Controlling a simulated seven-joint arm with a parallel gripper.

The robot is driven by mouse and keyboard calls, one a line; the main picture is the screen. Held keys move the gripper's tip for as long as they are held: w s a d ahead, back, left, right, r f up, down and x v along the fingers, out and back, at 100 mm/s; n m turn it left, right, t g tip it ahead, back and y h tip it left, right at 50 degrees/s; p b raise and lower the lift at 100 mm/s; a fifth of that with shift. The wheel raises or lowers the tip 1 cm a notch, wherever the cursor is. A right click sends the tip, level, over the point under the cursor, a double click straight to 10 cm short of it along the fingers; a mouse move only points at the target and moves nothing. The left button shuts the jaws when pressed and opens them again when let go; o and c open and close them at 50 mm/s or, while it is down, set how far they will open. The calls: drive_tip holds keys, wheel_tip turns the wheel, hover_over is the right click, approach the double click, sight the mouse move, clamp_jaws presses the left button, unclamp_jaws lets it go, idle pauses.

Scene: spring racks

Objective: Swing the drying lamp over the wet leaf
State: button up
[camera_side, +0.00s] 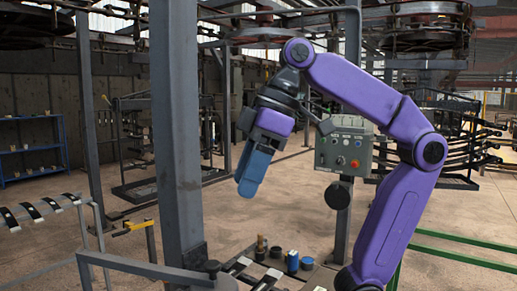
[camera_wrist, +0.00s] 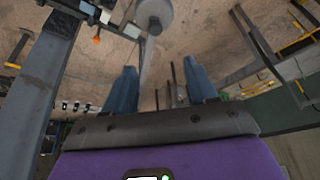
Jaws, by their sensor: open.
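My gripper (camera_side: 246,188) hangs in mid-air at the centre of the side view, blue fingers pointing down and empty. In the wrist view its fingers (camera_wrist: 160,72) stand apart with nothing between them. Dark leaf strips with pale patches (camera_side: 40,208) lie on a rack at the left. More dark and pale strips (camera_side: 240,266) lie on the low bench at the bottom centre, below my gripper. I cannot tell which leaf is wet. A round dark disc (camera_side: 338,195) sits on the post below the control box; I cannot tell whether it is the drying lamp.
A grey column (camera_side: 177,130) stands close left of my gripper. A control box (camera_side: 343,149) with coloured buttons stands to its right. Small blue and dark containers (camera_side: 292,262) stand on the bench. A green rail (camera_side: 465,259) runs at the lower right. Open floor lies behind.

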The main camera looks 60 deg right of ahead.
drive_tip(key=shift+v, duration=2.1)
drive_tip(key=shift+c, duration=0.4)
drive_tip(key=c, duration=1)
drive_tip(key=w+a+f+n+g+h, duration=0.1)
drive_tip(key=a+f+n+h, duration=0.2)
drive_tip(key=a+f+n, duration=0.3)
drive_tip(key=a+n, duration=0.1)
drive_tip(key=a, duration=0.2)
drive_tip(key=shift+f+n, duration=0.3)
drive_tip(key=shift+f, duration=0.05)
drive_tip(key=s+a+f+n+h, duration=0.35)
drive_tip(key=a+f+n, duration=0.25)
drive_tip(key=a+n, duration=0.2)
drive_tip(key=w+d+f, duration=0.5)
drive_tip(key=d+f, duration=0.1)
drive_tip(key=f, duration=0.3)
drive_tip(key=shift+w, duration=0.2)
